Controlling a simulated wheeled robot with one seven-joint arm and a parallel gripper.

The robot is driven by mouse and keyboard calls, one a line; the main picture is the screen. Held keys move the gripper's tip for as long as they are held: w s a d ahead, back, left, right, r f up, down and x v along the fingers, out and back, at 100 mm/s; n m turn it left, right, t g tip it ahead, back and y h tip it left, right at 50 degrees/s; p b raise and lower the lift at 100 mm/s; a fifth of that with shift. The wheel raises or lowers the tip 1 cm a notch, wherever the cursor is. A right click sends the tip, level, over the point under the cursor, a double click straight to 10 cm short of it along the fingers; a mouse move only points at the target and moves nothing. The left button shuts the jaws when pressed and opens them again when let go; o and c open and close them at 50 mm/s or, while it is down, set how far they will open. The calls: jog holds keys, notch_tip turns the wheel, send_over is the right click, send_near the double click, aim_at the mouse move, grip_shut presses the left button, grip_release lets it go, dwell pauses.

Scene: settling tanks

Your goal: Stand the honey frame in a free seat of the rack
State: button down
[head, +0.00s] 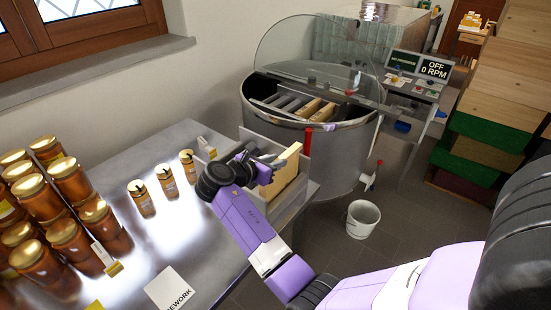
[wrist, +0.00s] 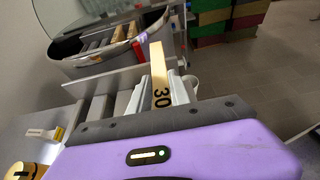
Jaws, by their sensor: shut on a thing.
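My gripper (head: 265,166) is shut on the honey frame (head: 289,168), a pale wooden frame seen edge-on. The frame also shows between the two light fingers in the wrist view (wrist: 158,70), with the number 30 on its top bar. The frame is at a grey open-topped box (head: 265,143) on the table's right end, which looks like the rack. The frame's lower part is inside or behind the box walls; I cannot tell whether it touches the bottom. My gripper and arm hide much of the box, so its seats cannot be made out.
A round steel drum (head: 345,160) with its clear lid (head: 305,55) raised stands behind, holding several grey and wooden bars. Honey jars (head: 70,190) crowd the table's left, with three small jars (head: 167,182) nearer the box. A white bucket (head: 362,218) is on the floor.

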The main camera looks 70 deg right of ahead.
jog(key=shift+f+b, duration=0.45)
jog(key=shift+f, duration=1.35)
jog(key=shift+f+p, duration=0.2)
jog(key=shift+p, duration=0.1)
jog(key=c, duration=1.1)
grip_release()
jog(key=shift+f, duration=0.1)
jog(key=shift+a, duration=0.1)
jog(key=shift+b+v, duration=0.65)
jog(key=shift+v, duration=3.2)
